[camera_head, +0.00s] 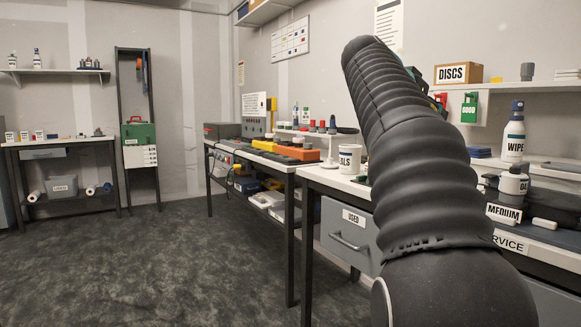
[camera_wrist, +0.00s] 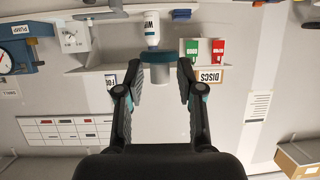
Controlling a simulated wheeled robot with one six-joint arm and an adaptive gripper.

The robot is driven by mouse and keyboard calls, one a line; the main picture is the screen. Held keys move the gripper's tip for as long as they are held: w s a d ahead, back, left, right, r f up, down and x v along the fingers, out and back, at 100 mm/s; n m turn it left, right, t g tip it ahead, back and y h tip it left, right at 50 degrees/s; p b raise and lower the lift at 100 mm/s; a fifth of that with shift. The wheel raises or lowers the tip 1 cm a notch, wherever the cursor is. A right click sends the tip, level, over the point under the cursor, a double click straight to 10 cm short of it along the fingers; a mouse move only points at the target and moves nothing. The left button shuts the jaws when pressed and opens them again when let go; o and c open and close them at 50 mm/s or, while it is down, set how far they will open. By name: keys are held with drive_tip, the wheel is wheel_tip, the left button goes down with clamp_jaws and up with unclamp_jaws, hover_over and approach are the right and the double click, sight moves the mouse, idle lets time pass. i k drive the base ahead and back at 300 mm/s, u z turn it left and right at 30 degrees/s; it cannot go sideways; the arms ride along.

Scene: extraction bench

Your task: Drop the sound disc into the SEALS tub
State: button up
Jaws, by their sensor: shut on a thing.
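My gripper (camera_wrist: 158,72) shows in the wrist view, its two dark fingers on either side of a dark blue-teal disc (camera_wrist: 158,57). It is shut on this disc and holds it up off any surface I can see. I cannot tell from the picture whether the disc is sound. In the head view the disc is hidden, and my dark arm covers most of the gripper. The SEALS tub (camera_head: 349,158) is a small white tub on the bench, left of my arm.
A white wipe bottle (camera_head: 514,135) stands on the right of the bench. A DISCS box (camera_head: 458,73) sits on the shelf above, with a green GOOD holder (camera_head: 469,108) below. A USED drawer (camera_head: 348,233) is under the bench. Orange and yellow equipment crowds the left bench; the floor is clear.

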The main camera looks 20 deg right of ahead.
sight(352, 172)
drive_tip(key=u, duration=0.95)
drive_tip(key=i, duration=1.65)
drive_tip(key=z, duration=0.65)
drive_tip(key=i, duration=1)
drive_tip(key=z, duration=1.5)
drive_tip(key=i, duration=0.5)
drive_tip(key=z, duration=0.4)
